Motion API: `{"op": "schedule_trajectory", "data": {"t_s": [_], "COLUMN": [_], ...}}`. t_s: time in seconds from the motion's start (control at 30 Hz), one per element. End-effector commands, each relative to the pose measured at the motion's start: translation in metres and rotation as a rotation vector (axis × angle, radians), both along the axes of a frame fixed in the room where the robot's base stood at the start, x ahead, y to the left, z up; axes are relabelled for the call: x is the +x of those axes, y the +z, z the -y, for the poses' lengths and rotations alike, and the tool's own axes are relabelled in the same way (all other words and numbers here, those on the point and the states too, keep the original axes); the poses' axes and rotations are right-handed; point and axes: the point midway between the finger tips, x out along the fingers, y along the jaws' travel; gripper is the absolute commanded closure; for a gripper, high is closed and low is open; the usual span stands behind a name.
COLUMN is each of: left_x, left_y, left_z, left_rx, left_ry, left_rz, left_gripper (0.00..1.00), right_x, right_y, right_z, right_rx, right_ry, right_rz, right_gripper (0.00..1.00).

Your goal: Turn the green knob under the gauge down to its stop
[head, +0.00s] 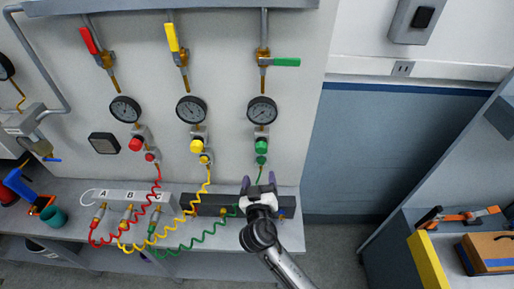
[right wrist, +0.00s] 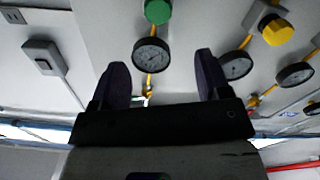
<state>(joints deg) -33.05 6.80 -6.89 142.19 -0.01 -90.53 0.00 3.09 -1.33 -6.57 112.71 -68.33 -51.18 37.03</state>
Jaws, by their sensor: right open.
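The green knob (head: 262,147) sits on the wall panel below the right-hand round gauge (head: 262,110). A smaller green fitting (head: 261,161) with a coiled green hose is just beneath it. My right gripper (head: 259,180) is open and empty, below the knob and apart from it. In the right wrist view the picture is upside down: the two dark fingers (right wrist: 162,75) stand spread, the gauge (right wrist: 151,57) shows between them, and the green knob (right wrist: 157,10) is cut by the top edge. My left gripper is not in view.
A yellow knob (head: 197,146) and a red knob (head: 135,144) sit to the left under their own gauges. The green-handled valve (head: 286,62) is above the gauge. Coiled hoses (head: 205,236) hang over the bench.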

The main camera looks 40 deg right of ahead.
Motion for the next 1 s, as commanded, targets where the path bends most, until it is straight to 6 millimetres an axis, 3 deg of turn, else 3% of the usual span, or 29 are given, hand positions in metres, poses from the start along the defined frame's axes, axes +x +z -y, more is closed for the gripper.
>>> {"op": "schedule_trajectory", "data": {"t_s": [0.6, 1.0], "left_x": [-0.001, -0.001], "left_y": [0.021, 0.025], "left_z": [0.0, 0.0], "left_rx": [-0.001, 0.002], "left_ry": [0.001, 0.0], "left_rz": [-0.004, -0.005], "left_gripper": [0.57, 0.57], "right_x": [0.076, 0.102], "right_y": [0.002, 0.0], "right_z": [0.065, 0.086], "right_rx": [0.008, 0.009], "right_ry": [-0.003, -0.002], "right_rz": [0.003, 0.003], "right_gripper": [0.3, 0.3]}}
